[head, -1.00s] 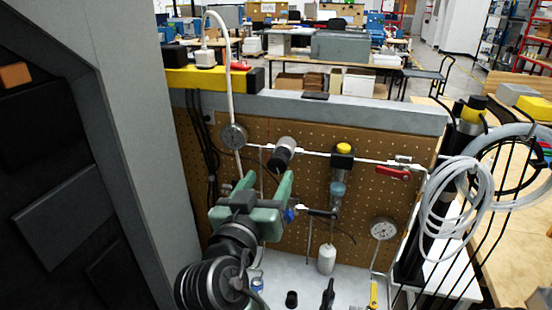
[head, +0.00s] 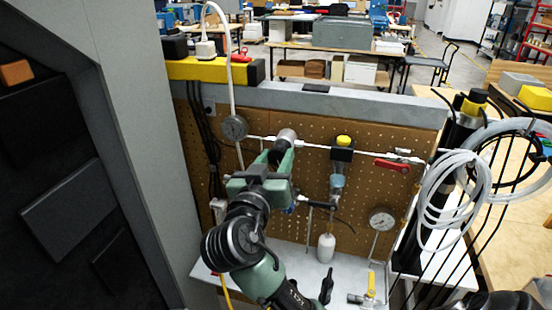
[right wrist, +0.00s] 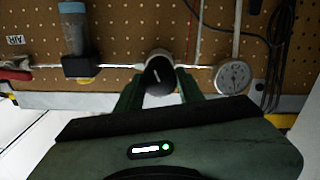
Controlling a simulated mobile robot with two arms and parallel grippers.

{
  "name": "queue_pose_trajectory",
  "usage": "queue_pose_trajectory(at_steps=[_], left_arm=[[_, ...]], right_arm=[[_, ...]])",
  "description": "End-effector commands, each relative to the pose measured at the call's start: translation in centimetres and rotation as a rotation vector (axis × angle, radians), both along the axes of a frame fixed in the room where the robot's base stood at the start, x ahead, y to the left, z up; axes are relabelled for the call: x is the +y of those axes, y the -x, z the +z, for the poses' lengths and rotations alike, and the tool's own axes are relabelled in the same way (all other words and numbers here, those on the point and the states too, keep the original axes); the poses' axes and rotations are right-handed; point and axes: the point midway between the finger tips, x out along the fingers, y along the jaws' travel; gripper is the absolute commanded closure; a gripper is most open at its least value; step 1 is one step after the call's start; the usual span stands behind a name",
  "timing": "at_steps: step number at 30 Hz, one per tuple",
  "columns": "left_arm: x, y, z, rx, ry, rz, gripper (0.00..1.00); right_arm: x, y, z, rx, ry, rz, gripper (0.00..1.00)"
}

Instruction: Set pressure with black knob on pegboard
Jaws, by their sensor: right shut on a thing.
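The black knob (right wrist: 157,77) with a pale mark on its face sits on the pipe of the brown pegboard (head: 270,190). In the head view its regulator (head: 285,140) shows as a dark and silver cylinder. My right gripper (head: 278,160) reaches up to it, with a green finger on each side, shut on the knob. The right wrist view shows the two fingers (right wrist: 157,88) flanking the knob. A round gauge (head: 234,128) is on the pipe left of the knob; in the right wrist view it is to the right (right wrist: 233,77). My left gripper is not in view.
A yellow-topped valve (head: 343,147), a red lever (head: 391,165) and a second gauge (head: 381,219) are right of the knob. A white bottle (head: 326,248) hangs low. Coiled white hose (head: 452,200) is at the right; a grey post (head: 130,130) is at the left.

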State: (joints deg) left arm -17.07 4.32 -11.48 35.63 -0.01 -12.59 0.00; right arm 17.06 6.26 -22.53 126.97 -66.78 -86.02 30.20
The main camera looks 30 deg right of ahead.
Motion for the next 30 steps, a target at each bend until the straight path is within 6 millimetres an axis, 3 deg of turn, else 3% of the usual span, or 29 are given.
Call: queue_pose_trajectory(at_steps=[10,23,24,26,30], left_arm=[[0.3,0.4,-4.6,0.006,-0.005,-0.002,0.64],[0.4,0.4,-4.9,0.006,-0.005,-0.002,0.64],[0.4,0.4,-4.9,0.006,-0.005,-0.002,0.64],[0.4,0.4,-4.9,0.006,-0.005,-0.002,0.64],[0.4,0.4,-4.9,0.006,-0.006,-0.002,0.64]], right_arm=[[0.0,0.0,-0.5,-0.167,-0.143,0.000,1.00],[-0.1,0.1,0.1,-0.212,-0.178,-0.001,1.00],[-0.1,0.1,0.1,-0.212,-0.178,-0.001,0.54],[-0.1,0.1,0.1,-0.211,-0.179,-0.001,0.41],[-0.1,0.1,0.1,-0.211,-0.178,-0.001,0.41]])
